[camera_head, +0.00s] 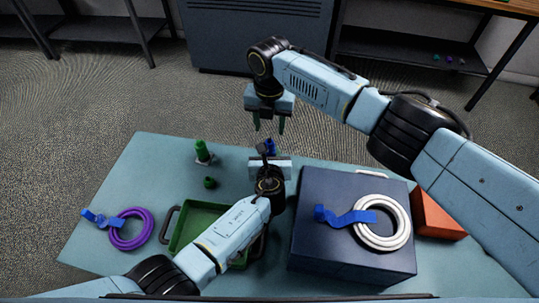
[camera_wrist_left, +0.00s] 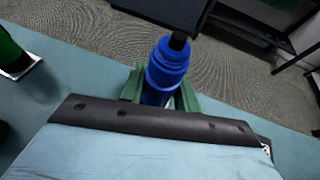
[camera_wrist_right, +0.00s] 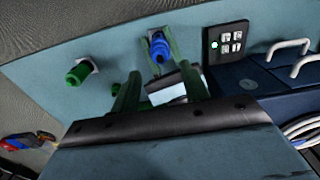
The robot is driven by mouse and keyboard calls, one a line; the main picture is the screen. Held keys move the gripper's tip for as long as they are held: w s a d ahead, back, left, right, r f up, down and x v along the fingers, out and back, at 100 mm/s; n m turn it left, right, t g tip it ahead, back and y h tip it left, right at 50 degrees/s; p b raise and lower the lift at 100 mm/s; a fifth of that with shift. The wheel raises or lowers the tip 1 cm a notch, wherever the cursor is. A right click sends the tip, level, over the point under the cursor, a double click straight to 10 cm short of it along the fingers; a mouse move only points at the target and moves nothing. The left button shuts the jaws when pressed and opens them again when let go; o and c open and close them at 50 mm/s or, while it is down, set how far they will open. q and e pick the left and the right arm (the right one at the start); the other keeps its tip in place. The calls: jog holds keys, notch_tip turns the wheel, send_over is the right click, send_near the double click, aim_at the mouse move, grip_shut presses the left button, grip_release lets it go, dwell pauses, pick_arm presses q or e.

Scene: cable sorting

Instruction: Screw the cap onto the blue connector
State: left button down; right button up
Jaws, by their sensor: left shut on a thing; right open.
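A blue connector (camera_head: 270,147) is near the far edge of the table. My left gripper (camera_head: 267,157) is shut on it. In the left wrist view the stepped blue connector (camera_wrist_left: 166,72) stands between the green fingers, with a dark rod at its top. I cannot tell whether a separate cap is on it. My right gripper (camera_head: 269,124) is open and empty, above and beyond the left one. In the right wrist view the blue connector (camera_wrist_right: 159,47) shows beyond my open right fingers (camera_wrist_right: 158,92), between the left gripper's fingers.
A green connector (camera_head: 202,151) stands on a white base to the left, near a small green piece (camera_head: 209,182). A green tray (camera_head: 190,230), purple cable coil (camera_head: 147,231), dark blue box (camera_head: 310,190) with a white coil (camera_head: 403,228), and orange box (camera_head: 437,215) occupy the table.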

aim_at(269, 140)
jog(key=shift+f, duration=3.5)
grip_shut()
jog(key=m, duration=0.4)
jog(key=shift+m, duration=0.4)
jog(key=m, duration=0.4)
jog(key=shift+m, duration=0.4)
jog(key=shift+o, duration=0.4)
grip_release()
jog(key=shift+r, duration=0.1)
